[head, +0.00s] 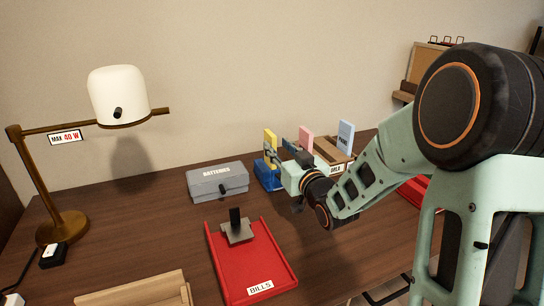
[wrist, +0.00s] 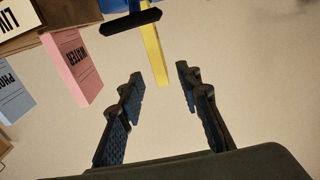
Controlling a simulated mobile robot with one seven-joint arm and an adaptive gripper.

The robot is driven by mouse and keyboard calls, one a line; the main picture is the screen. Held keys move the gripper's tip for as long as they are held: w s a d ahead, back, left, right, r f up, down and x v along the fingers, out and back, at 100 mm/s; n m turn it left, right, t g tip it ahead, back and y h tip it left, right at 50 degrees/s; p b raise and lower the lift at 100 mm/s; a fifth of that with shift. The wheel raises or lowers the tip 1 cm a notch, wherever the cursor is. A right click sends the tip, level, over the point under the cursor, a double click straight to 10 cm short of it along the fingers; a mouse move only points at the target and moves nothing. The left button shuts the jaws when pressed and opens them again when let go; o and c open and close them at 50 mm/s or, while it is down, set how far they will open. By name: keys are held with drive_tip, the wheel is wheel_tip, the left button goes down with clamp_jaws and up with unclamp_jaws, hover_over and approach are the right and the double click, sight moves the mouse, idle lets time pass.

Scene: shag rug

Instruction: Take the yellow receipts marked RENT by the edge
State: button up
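The yellow receipts (head: 270,141) stand upright at the blue holder (head: 268,180) on the desk; RENT is not readable on them. In the wrist view, which looks inverted, they appear as a narrow yellow strip (wrist: 153,50) seen nearly edge-on. My gripper (wrist: 160,76) is open and empty, and the strip's free end shows between its fingertips. I cannot tell whether the fingertips reach around it or stop short. In the head view my gripper is right beside the holder, and my arm hides part of that area.
Pink WATER papers (wrist: 75,65) and light-blue PHONE papers (head: 346,137) stand nearby to the right. A grey BATTERIES box (head: 217,182) is left of the holder. A red BILLS tray (head: 285,262) lies in front with a dark clip-like piece (head: 237,230). A lamp (head: 120,95) stands left.

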sight(270, 138)
drive_tip(key=shift+b+x, duration=0.75)
drive_tip(key=shift+x, duration=2.35)
clamp_jaws()
drive_tip(key=shift+r, duration=0.1)
